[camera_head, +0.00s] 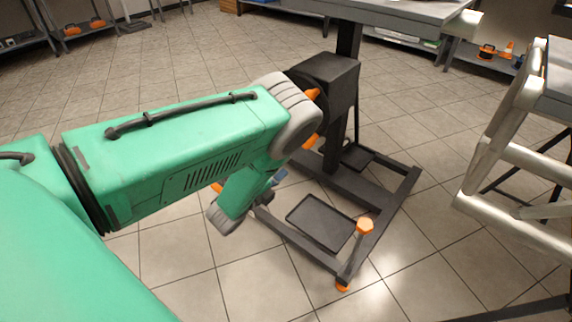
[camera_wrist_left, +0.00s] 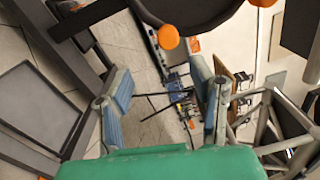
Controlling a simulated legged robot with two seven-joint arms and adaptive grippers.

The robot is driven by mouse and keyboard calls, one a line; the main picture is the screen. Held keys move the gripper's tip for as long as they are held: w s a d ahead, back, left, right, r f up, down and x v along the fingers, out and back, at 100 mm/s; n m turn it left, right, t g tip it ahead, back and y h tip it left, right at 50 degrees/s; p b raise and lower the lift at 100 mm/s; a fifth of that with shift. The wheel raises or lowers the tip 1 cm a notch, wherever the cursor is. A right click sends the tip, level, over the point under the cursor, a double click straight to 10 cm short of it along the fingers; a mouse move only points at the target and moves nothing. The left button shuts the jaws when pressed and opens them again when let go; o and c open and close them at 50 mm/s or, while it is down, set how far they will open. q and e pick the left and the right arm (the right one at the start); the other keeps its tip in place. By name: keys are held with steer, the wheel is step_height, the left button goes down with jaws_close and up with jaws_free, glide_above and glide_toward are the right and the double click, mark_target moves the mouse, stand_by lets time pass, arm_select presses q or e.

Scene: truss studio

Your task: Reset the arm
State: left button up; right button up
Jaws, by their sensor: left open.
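My left arm (camera_head: 190,145), green with grey joints, reaches in from the left in the head view. My left gripper (camera_wrist_left: 163,100) shows in the wrist view with its two blue-padded fingers spread apart and nothing between them. In the head view the gripper is mostly hidden behind my arm; only a small blue part (camera_head: 279,177) shows beside the lower green link. It is close to the black stand (camera_head: 340,125), near its base. Whether any part touches the stand, I cannot tell. My right gripper is in neither view.
A dark tray (camera_head: 320,222) lies low within the stand's base, which has orange-capped feet (camera_head: 364,226). The stand carries a grey tabletop (camera_head: 395,10). A silver truss frame (camera_head: 500,135) stands at the right. Shelves (camera_head: 85,30) line the back. Tiled floor is open at the front centre.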

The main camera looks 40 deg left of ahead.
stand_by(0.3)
arm_select(q)
steer(key=s+f+n+g+y, duration=0.3)
steer(key=s+f+n+g, duration=0.25)
steer(key=n, duration=0.25)
steer(key=s+d+f+n+g, duration=0.1)
steer(key=s+d+n+g, duration=0.25)
steer(key=s, duration=0.55)
steer(key=s+d+n+g+h, duration=0.1)
steer(key=s+d+n+g, duration=0.3)
steer(key=s, duration=0.5)
steer(key=s+d+f+n+g, duration=0.1)
steer(key=s+d+n+g, duration=0.1)
steer(key=s+n+g, duration=0.5)
step_height(320, 180, up, 15)
steer(key=s+m+t+p, duration=0.2)
steer(key=p, duration=1.3)
steer(key=shift+a, duration=0.25)
